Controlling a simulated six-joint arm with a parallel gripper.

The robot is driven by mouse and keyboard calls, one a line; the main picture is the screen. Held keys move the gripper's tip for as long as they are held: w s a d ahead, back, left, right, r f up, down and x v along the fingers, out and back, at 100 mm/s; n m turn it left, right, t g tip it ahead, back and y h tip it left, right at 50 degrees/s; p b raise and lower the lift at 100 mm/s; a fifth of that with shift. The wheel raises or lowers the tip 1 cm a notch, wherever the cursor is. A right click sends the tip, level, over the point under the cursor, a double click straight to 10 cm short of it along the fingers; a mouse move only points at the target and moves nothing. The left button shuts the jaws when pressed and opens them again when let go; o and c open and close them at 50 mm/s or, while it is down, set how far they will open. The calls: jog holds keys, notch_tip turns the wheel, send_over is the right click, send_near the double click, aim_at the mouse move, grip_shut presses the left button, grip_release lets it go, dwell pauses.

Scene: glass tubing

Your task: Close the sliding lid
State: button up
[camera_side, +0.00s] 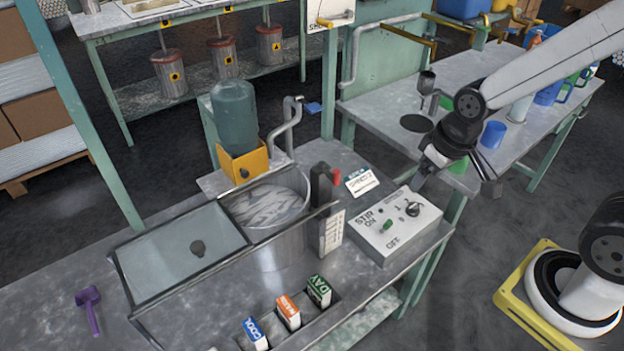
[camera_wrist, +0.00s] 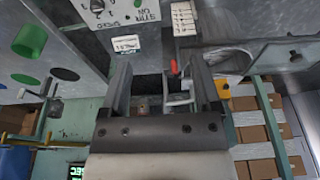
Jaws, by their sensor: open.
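The sliding lid (camera_side: 180,258) is a pale, framed panel with a dark knob (camera_side: 198,248) on top, in the side view at left. It lies to the left of a round metal tub (camera_side: 268,203), whose mouth is open with liquid showing. My gripper (camera_side: 452,178) is above and right of the control box, well away from the lid, touching nothing visible. In the wrist view my gripper (camera_wrist: 160,62) has its two fingers wide apart with nothing between them.
A control box (camera_side: 396,226) with a knob stands right of the tub. A dark upright post with a red part (camera_side: 326,190) rises between them. A water jug (camera_side: 235,115) stands behind the tub. Small cartons (camera_side: 288,312) stand in front. A purple scoop (camera_side: 90,308) lies at left.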

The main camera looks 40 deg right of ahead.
jog(key=w+a+r+n+t+y, duration=0.3)
jog(key=w+a+t, duration=0.4)
jog(key=w+a, duration=1.05)
jog(key=a+t+y, duration=0.2)
jog(key=a+t, duration=0.6)
jog(key=a, duration=1.1)
send_near(193, 244)
jog(key=w, duration=0.3)
jog(key=shift+a+f, duration=0.3)
jog(key=shift+f, duration=0.1)
jog(key=shift+w, duration=0.2)
jog(key=shift+x, duration=3.75)
